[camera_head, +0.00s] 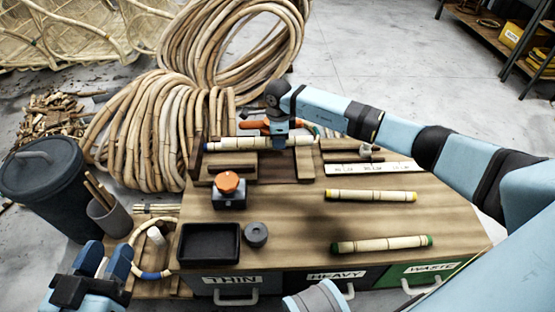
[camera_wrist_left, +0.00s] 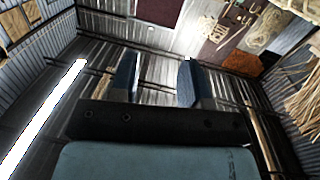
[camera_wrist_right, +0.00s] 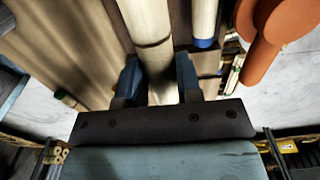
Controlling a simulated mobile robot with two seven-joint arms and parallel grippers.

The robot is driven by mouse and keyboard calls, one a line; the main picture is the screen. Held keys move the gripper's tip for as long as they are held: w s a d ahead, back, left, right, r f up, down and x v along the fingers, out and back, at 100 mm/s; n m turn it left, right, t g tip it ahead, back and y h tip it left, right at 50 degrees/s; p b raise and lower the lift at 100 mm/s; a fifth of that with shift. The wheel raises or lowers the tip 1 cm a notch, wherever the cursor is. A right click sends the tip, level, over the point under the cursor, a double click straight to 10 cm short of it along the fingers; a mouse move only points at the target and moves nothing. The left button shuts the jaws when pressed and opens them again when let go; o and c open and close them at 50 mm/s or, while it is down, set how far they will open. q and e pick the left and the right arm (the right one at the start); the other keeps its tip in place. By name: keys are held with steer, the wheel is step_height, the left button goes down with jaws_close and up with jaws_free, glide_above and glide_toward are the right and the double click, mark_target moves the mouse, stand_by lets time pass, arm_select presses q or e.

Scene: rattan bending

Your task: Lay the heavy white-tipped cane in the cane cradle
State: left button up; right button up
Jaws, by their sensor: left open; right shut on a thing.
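My right gripper (camera_head: 280,138) is at the back of the bench, over the wooden cradle blocks (camera_head: 303,166). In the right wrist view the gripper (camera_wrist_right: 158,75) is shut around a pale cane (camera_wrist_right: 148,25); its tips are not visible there. A second pale cane (camera_wrist_right: 203,18) with a blue end lies beside it. In the head view a pale cane (camera_head: 228,144) with a blue left end shows at the cradle, partly behind the gripper. I cannot see a white tip clearly. My left gripper (camera_head: 103,262) is open and empty, low at the left, away from the bench top.
A yellow-tipped cane (camera_head: 370,195) and a green-tipped cane (camera_head: 382,244) lie on the bench's right. A button box (camera_head: 229,190), black tray (camera_head: 209,244), grey ring (camera_head: 256,234) and measuring strip (camera_head: 375,168) also stand there. Labelled drawers line the front. Rattan coils (camera_head: 150,125) lie behind.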

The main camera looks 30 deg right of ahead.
step_height(320, 180, down, 3)
steer(key=shift+b, duration=0.35)
step_height(320, 180, down, 3)
steer(key=shift+f+b, duration=0.2)
steer(key=shift+b, duration=0.6)
steer(key=shift+f, duration=0.4)
steer(key=shift+r, duration=0.1)
arm_select(q)
steer(key=shift+w+a+r+m+t+h, duration=0.15)
steer(key=shift+w+a+r+m+t, duration=0.1)
steer(key=shift+w+m, duration=0.25)
steer(key=shift+w+a+r+m+t+h, duration=0.15)
steer(key=shift+w+a+m+t, duration=0.1)
steer(key=shift+m, duration=0.45)
arm_select(e)
steer(key=o, duration=1)
steer(key=shift+f, duration=0.2)
steer(key=shift+c, duration=0.2)
arm_select(q)
steer(key=shift+s+f, duration=0.15)
steer(key=shift+f, duration=0.1)
